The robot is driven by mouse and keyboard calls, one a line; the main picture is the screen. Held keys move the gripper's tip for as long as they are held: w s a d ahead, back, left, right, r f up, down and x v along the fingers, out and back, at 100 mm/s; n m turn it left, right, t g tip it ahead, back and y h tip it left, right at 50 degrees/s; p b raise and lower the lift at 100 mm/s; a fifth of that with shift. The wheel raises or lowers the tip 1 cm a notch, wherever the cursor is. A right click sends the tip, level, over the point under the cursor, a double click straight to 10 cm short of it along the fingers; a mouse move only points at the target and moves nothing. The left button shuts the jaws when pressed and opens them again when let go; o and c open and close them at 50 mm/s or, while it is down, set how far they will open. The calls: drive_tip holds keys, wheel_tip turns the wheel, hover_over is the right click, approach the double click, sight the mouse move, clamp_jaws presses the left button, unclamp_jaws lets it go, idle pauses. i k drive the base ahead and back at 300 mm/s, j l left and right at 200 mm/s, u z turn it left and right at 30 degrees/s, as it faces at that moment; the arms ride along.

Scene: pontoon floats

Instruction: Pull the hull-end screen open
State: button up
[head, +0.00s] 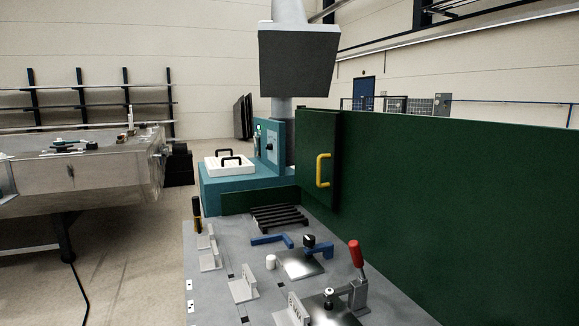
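A large dark green screen (450,190) stands along the right side, behind the work table. At its left end is a narrower green panel (318,135) that sits slightly proud of the long one. A yellow D-shaped handle (325,170) stands upright on this narrower panel, with nothing holding it. I cannot tell from this view how far the panel is open. My gripper is not in view.
The grey table (215,285) below holds metal brackets, blue clamps and a red-handled toggle clamp (356,253). A teal unit (225,188) with a white black-handled lid stands behind. A metal hull (80,170) is at left, with open floor between.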

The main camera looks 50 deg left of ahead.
sight(317, 133)
drive_tip(key=j+u, duration=0.25)
drive_tip(key=u, duration=0.2)
drive_tip(key=j+u, duration=0.25)
drive_tip(key=u, duration=0.2)
drive_tip(key=i+j+u, duration=0.1)
drive_tip(key=j+u, duration=0.15)
drive_tip(key=u, duration=0.2)
drive_tip(key=i+j+u, duration=0.1)
drive_tip(key=j+u, duration=0.15)
drive_tip(key=u, duration=0.25)
drive_tip(key=i+j+u, duration=0.1)
drive_tip(key=u, duration=0.35)
drive_tip(key=i+j+u, duration=0.15)
drive_tip(key=u, duration=0.3)
drive_tip(key=i+j+u, duration=0.2)
drive_tip(key=i, duration=0.15)
drive_tip(key=i+u, duration=0.15)
drive_tip(key=i, duration=0.15)
drive_tip(key=i+z, duration=0.35)
drive_tip(key=z, duration=0.15)
drive_tip(key=i+j+z, duration=0.2)
drive_tip(key=i+z, duration=0.25)
drive_tip(key=k, duration=0.05)
